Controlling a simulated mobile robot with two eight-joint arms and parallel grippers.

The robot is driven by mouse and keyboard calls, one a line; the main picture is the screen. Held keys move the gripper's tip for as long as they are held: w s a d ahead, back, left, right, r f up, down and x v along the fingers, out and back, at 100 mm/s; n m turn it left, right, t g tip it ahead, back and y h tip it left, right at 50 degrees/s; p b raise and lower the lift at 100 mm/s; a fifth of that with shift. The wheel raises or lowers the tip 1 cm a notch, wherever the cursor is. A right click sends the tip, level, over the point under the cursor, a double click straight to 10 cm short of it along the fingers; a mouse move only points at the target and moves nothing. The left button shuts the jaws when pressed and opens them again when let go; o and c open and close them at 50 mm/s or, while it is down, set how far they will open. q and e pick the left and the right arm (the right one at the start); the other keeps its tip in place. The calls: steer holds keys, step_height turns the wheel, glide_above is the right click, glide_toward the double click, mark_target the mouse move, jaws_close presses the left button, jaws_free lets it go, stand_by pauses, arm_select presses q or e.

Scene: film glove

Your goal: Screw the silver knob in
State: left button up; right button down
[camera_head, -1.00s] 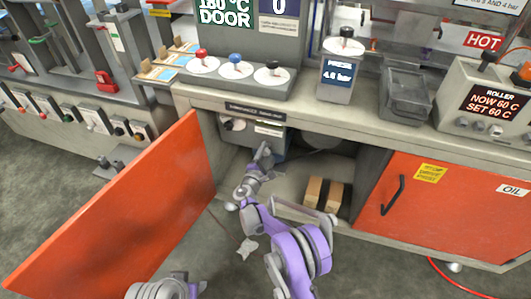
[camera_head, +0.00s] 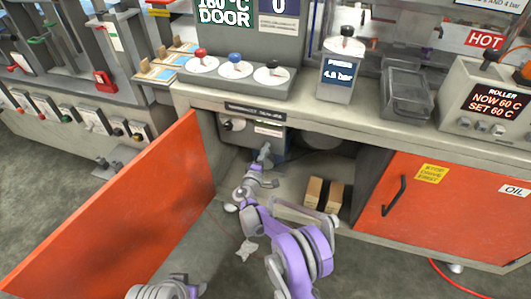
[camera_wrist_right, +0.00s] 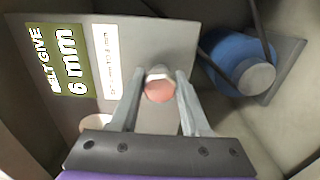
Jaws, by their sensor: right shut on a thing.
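The silver knob (camera_wrist_right: 159,73) shows in the right wrist view as a small round part with a silvery rim and a pinkish face. It sits in front of a pale panel (camera_wrist_right: 175,45) marked "BELT GIVE 6 mm". My right gripper (camera_wrist_right: 160,88) is shut on the knob, with one finger on each side. In the head view my right gripper (camera_head: 265,152) is inside the open cabinet under the counter, and the knob cannot be made out there. How deep the knob sits is hidden. My left arm shows at the bottom edge, but its gripper is out of view.
In the right wrist view a blue motor (camera_wrist_right: 235,62) with a belt and grey pulley sits to the right. An open orange door (camera_head: 110,215) stands left of the cabinet opening. Small brown boxes (camera_head: 313,192) lie inside to the right. A closed orange door (camera_head: 440,205) is further right.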

stand_by(0.3)
steer(key=shift+c, duration=1.9)
jaws_free()
steer(key=p+v, duration=0.1)
steer(key=v, duration=0.9)
steer(key=shift+s+a+p, duration=0.15)
steer(key=shift+s+p, duration=0.15)
steer(key=shift+s, duration=0.1)
